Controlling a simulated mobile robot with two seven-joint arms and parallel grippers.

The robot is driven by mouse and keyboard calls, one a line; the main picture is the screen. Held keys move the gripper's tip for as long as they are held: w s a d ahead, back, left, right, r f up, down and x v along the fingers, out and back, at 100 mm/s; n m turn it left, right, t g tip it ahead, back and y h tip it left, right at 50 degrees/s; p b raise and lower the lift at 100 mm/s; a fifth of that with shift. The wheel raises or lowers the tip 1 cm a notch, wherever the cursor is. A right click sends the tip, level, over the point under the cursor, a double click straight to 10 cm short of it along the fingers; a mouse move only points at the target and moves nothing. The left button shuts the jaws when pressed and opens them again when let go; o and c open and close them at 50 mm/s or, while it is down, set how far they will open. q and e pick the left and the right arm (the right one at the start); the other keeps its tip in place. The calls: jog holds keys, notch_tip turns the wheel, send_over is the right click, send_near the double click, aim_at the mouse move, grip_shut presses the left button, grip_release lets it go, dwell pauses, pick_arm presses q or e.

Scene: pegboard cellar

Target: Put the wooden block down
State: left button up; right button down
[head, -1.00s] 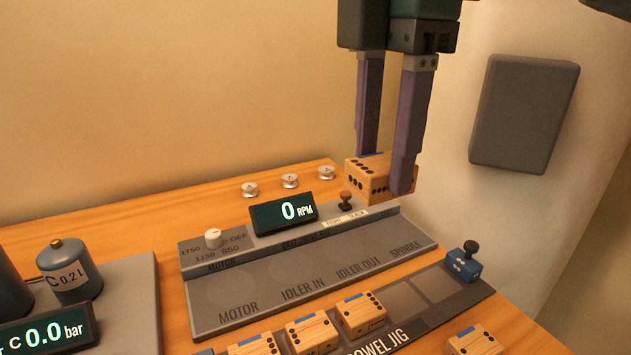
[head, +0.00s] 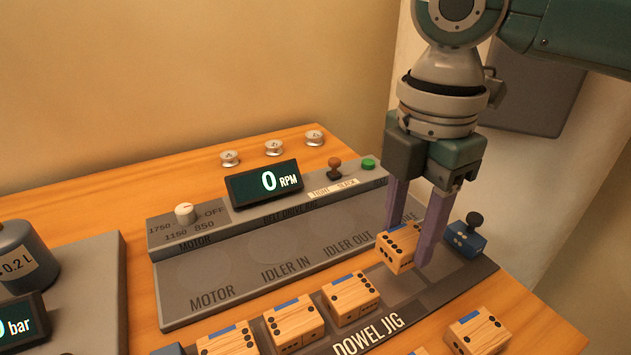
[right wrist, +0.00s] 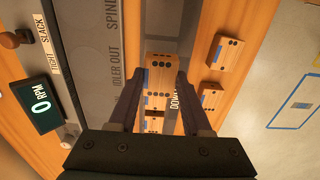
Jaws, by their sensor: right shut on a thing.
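My right gripper (head: 410,250) is shut on a wooden block (head: 397,250) with black dots and a blue mark. The fingers point down and the block hangs over the dowel jig (head: 345,345), a dark strip with lighter square places. The block is to the right of a row of similar blocks, above the bare places; I cannot tell whether it touches the jig. In the right wrist view the held block (right wrist: 158,78) shows between the fingertips. My left gripper is not in view.
Seated blocks (head: 351,297) stand in the jig just left of the held one. A loose block (head: 478,331) lies on the bench in front. A blue stop with a black knob (head: 466,238) is at the jig's right end. The belt drive panel (head: 260,265) lies behind.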

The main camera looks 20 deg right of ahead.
aim_at(402, 259)
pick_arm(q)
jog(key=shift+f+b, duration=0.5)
pick_arm(e)
notch_tip(402, 259, down, 4)
jog(key=shift+f, duration=0.35)
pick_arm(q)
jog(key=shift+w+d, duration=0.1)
pick_arm(e)
jog(key=shift+f, duration=0.15)
jog(key=shift+c, duration=1.7)
grip_release()
